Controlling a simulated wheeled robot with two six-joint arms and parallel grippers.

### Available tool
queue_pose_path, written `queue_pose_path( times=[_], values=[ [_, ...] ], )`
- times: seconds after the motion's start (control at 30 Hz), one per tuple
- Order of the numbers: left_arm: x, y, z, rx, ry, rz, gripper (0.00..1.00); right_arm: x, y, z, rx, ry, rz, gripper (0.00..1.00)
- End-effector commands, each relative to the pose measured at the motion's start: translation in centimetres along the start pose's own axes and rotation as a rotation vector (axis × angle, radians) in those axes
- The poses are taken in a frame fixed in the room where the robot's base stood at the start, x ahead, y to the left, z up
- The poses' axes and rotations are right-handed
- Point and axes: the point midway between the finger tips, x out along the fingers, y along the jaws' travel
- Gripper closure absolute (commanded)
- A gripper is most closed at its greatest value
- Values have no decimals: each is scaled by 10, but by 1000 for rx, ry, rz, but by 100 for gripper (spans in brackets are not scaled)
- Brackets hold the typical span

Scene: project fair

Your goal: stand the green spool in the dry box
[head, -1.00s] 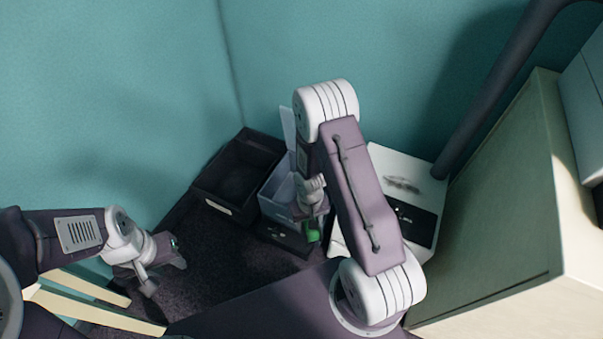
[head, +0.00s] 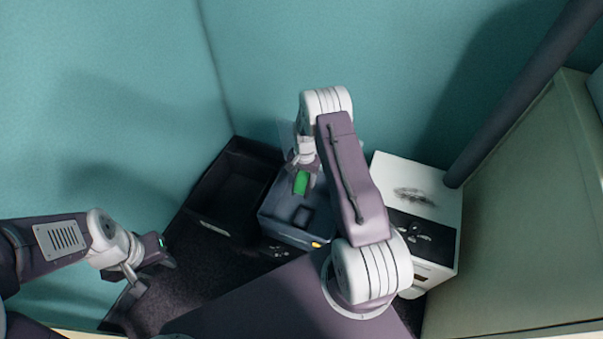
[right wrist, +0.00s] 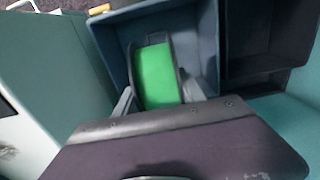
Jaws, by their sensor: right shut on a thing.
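The green spool (head: 301,183) is held by my right gripper (head: 301,176) over the open blue-grey dry box (head: 285,232). In the right wrist view the spool (right wrist: 157,76) sits between the two fingers of my right gripper (right wrist: 160,95), with the dry box (right wrist: 118,50) walls around and beyond it. I cannot tell whether the spool touches the box floor. A dark square shape lies inside the box, and a yellow spot is on its front edge. My left gripper (head: 150,268) is at the left, away from the box; its fingers are too unclear to judge.
A black open bin (head: 215,228) stands just left of the dry box. A white and black carton (head: 432,215) stands to the right, near a beige cabinet (head: 530,220) and a dark pole (head: 520,95). Teal walls close off the back.

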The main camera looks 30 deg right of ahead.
Motion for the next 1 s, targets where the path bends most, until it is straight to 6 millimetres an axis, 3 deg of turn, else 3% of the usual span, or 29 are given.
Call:
queue_pose_path(
  times=[1.0],
  values=[
    [126, -2, 13, 0, 0, 0, 64, 150, 0, 0, -2, 1, -1, 100]
  ],
)
